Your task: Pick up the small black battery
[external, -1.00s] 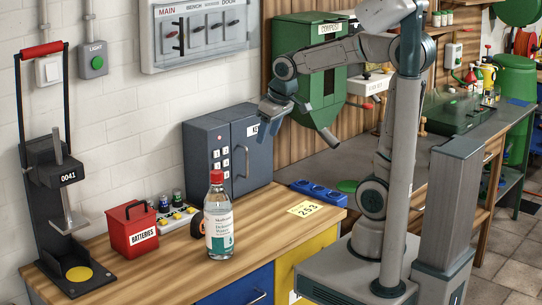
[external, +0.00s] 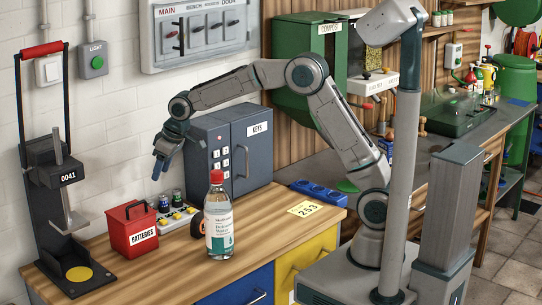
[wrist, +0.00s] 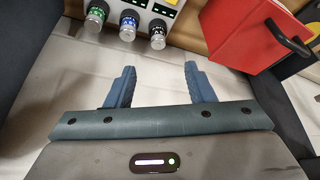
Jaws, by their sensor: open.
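Three small batteries stand upright in a row in the wrist view. One has a green band (wrist: 97,14), one a blue band (wrist: 129,24), and the black battery (wrist: 158,34) with a pale band is nearest the red box. They sit in a pale charger (external: 183,216), partly cut off in the wrist view. My gripper (wrist: 160,68) is open and empty, its two blue fingers apart. In the external view, my gripper (external: 159,170) hangs above and slightly left of the charger, clear of the batteries.
The red batteries box (external: 131,232) with a black handle stands left of the charger. A red-capped bottle (external: 218,222) stands in front, and a grey key cabinet (external: 227,150) stands right behind. A black press (external: 52,190) is at far left.

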